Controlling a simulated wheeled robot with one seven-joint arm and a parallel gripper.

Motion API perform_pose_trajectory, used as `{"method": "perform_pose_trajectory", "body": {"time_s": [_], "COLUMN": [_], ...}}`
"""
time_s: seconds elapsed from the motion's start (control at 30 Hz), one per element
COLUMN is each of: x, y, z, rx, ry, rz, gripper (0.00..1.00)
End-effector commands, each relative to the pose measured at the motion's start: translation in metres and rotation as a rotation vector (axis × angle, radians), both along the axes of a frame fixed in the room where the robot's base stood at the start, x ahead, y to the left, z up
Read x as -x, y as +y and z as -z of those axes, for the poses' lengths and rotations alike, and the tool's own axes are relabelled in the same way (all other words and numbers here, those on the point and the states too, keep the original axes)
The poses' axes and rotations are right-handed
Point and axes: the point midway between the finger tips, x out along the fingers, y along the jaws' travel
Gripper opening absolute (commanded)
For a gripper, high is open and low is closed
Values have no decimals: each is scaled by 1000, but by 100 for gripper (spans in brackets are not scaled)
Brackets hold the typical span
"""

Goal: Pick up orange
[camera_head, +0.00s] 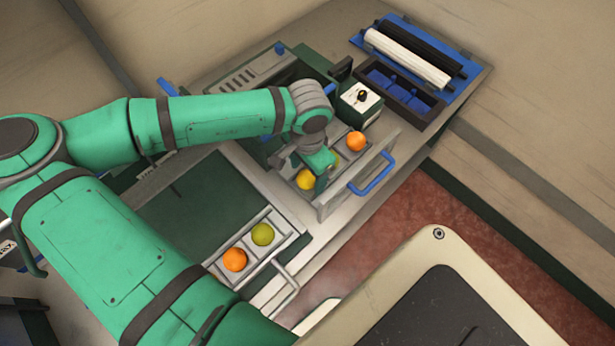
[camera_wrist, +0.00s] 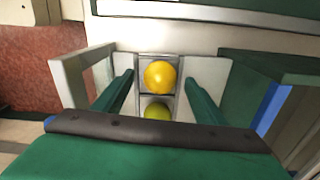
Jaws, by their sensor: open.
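My gripper (camera_wrist: 160,78) is open over a narrow compartmented tray, its two green fingers on either side of the fruit row. Between the fingertips in the wrist view lies a yellow-orange fruit (camera_wrist: 160,75); a yellow-green fruit (camera_wrist: 157,110) sits just below it, partly hidden by my gripper. In the head view my gripper (camera_head: 320,172) reaches down into the tray at a grey-walled station. A yellow fruit (camera_head: 306,179) shows beside it, and a bright orange (camera_head: 356,141) sits at the tray's upper right end. Finger contact with any fruit cannot be told.
A panel with a blue handle (camera_head: 372,174) stands along the tray's right side. A second tray nearer the front holds an orange (camera_head: 234,259) and a green fruit (camera_head: 262,234). A box with a black knob (camera_head: 361,98) and a dark bin (camera_head: 400,92) stand behind.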

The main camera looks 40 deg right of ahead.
Motion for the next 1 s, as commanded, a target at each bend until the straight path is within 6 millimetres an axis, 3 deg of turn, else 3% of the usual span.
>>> {"method": "perform_pose_trajectory", "body": {"time_s": [0.23,0.43,0.77,1.0], "x": [0,0,0,0], "y": [0,0,0,0], "z": [2,1,-1,-25], "rx": [0,0,1,2], "ry": [0,0,-1,-3], "rz": [0,1,0,1], "gripper": [65,20,19,19]}}
